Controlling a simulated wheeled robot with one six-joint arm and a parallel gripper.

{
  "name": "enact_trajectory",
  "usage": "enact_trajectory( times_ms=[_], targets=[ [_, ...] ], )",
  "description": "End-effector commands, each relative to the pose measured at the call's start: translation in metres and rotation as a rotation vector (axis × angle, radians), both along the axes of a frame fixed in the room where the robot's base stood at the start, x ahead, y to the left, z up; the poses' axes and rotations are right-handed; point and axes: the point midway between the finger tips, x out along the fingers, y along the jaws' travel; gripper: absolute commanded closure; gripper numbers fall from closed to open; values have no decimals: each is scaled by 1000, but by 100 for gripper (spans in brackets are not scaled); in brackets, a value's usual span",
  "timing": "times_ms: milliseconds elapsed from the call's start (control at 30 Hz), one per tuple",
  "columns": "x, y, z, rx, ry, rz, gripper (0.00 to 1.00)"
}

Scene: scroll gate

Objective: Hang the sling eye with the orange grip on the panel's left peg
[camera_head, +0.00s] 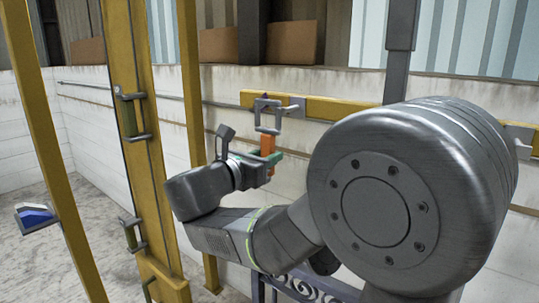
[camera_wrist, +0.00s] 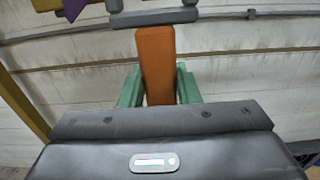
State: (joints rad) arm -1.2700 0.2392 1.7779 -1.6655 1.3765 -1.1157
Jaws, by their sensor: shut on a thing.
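The sling eye (camera_head: 268,131) is a grey square ring above an orange grip (camera_head: 267,145). My gripper (camera_head: 270,160) is shut on the orange grip and holds it upright. In the wrist view the grip (camera_wrist: 156,65) stands between my green fingertips (camera_wrist: 160,88), and the eye's lower bar (camera_wrist: 155,17) crosses above it. The eye overlaps the yellow panel (camera_head: 340,108) in the head view. A grey peg (camera_head: 298,104) shows at the eye's right edge. I cannot tell whether the peg passes through the eye or stands behind it.
The pale wall (camera_head: 90,120) is behind the panel. A yellow post with grey handles (camera_head: 130,115) stands left of my gripper. A thinner yellow post (camera_head: 50,150) carries a blue-and-white piece (camera_head: 37,216). My arm hides much of the panel's right part. A purple shape (camera_wrist: 75,8) shows upper left in the wrist view.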

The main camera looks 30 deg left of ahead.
Motion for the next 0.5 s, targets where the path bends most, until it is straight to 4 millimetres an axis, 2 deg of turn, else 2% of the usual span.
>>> enact_trajectory(
  times_ms=[300, 500],
  targets=[
    [-26, 3, 1, 1, 0, 3, 98],
    [-36, 3, 1, 1, 0, 1, 98]
  ],
)
